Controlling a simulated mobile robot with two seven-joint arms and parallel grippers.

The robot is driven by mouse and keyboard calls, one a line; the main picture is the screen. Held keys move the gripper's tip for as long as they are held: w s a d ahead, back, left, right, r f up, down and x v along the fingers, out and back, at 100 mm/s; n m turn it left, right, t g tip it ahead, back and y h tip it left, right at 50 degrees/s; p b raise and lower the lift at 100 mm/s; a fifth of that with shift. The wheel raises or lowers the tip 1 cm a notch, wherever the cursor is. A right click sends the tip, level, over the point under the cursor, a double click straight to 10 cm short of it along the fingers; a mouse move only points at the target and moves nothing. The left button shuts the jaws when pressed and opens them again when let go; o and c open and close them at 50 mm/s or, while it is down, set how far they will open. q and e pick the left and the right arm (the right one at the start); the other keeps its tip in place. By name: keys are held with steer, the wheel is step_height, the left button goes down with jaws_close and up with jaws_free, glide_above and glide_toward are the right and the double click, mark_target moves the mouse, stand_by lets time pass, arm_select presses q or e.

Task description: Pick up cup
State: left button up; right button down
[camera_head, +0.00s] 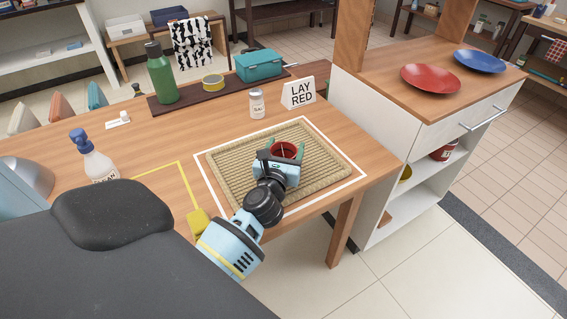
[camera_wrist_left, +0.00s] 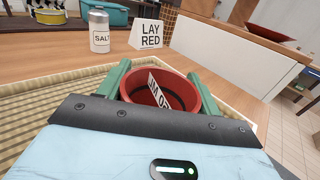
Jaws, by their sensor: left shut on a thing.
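A red cup (camera_head: 288,149) with a dark inside is above or on the woven mat (camera_head: 222,166) on the wooden table. It also shows in the left wrist view (camera_wrist_left: 181,87), with a white lettered piece inside it. My left gripper (camera_head: 280,156) is shut on the cup, with a green finger on each side of it in the wrist view. The cup's lower part is hidden by my gripper, so I cannot tell whether it touches the mat. My right gripper is not in view.
A white outline surrounds the mat. A salt shaker (camera_head: 257,103) and a "LAY RED" sign (camera_head: 298,93) stand behind it. A spray bottle (camera_head: 93,158) stands left. A white cabinet (camera_head: 376,133) with red (camera_head: 430,78) and blue (camera_head: 479,61) plates stands right.

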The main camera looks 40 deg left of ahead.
arm_select(q)
steer(key=shift+r, duration=0.55)
steer(key=shift+s+d+r+p, duration=0.3)
steer(key=shift+s+r, duration=0.35)
steer(key=shift+s, duration=2)
steer(key=shift+s+d+r+p, duration=0.3)
steer(key=shift+s+r, duration=0.4)
steer(key=shift+s, duration=2)
steer(key=shift+s+d+r+p, duration=0.15)
steer(key=shift+s+r+p, duration=0.35)
steer(key=shift+s, duration=2.15)
steer(key=shift+r, duration=0.15)
